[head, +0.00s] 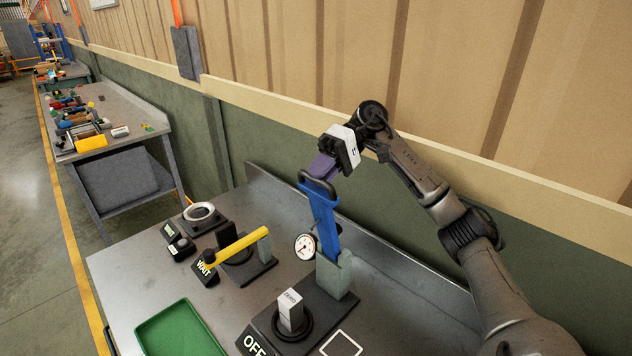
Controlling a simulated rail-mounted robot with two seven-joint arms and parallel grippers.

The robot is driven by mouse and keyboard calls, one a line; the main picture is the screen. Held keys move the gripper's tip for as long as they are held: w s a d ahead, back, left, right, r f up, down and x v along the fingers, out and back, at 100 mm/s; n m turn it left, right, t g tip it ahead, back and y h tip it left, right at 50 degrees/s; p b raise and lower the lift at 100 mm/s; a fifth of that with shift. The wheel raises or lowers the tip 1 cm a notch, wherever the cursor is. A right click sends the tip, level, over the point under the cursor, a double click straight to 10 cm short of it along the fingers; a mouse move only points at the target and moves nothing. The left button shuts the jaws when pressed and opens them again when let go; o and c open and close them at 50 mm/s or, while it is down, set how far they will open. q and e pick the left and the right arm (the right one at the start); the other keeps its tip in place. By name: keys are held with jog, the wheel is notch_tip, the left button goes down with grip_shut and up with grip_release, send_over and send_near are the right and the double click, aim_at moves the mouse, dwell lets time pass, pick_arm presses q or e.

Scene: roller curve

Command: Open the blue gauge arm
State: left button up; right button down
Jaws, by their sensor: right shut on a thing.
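The blue gauge arm (324,220) stands almost upright from a grey block (334,274) on a dark base. A black handle loop (317,186) tops the arm. A round white gauge (305,246) sits beside the arm on its left. My right gripper (322,168) has purple fingers and comes down from the upper right. It is shut on the handle at the top of the blue arm; the fingers partly hide the handle. My left gripper is not in view.
A yellow lever (236,248) with a WAIT label stands left of the gauge. The wall is close behind the table.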

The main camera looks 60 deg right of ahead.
jog(key=shift+f, duration=0.15)
jog(key=c, duration=1.4)
grip_release()
jog(key=shift+d, duration=0.1)
jog(key=v, duration=0.7)
jog(key=shift+d+r, duration=0.15)
jog(key=shift+r, duration=0.1)
